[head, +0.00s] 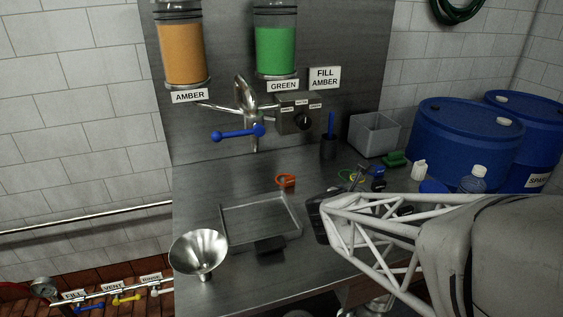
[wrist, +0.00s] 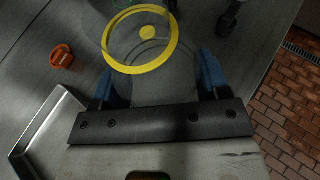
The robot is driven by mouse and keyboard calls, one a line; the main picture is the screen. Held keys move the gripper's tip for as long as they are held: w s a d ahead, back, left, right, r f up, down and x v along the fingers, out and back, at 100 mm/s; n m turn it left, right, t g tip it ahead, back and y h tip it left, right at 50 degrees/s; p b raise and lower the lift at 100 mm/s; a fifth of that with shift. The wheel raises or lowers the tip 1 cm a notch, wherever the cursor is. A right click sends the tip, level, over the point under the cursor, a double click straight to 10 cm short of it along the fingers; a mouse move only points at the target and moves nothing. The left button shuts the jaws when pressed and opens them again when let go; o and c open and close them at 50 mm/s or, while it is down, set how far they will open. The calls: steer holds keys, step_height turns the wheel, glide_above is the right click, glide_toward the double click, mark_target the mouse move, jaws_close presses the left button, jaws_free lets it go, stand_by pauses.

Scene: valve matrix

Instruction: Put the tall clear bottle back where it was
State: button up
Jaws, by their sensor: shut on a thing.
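My gripper (wrist: 159,76) shows in the wrist view with its two blue fingers apart, shut on a clear, see-through thing (wrist: 155,72), which I take to be the tall clear bottle. Only its faint round outlines show between and beyond the fingers. A yellow ring with a yellow dot (wrist: 147,33) shows through or beside it; I cannot tell whether the bottle touches the bench there. In the head view my arm comes in from the right and hides most of the gripper and the held bottle.
A metal tray (head: 262,217), a funnel (head: 200,252) and an orange clip (head: 286,180) lie left of my gripper. The bench edge is near.

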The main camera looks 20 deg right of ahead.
steer(key=shift+w+d, duration=0.25)
steer(key=shift+w, duration=0.35)
steer(key=shift+f, duration=0.2)
steer(key=shift+f, duration=1.6)
steer(key=shift+f, duration=0.15)
steer(key=o, duration=1.3)
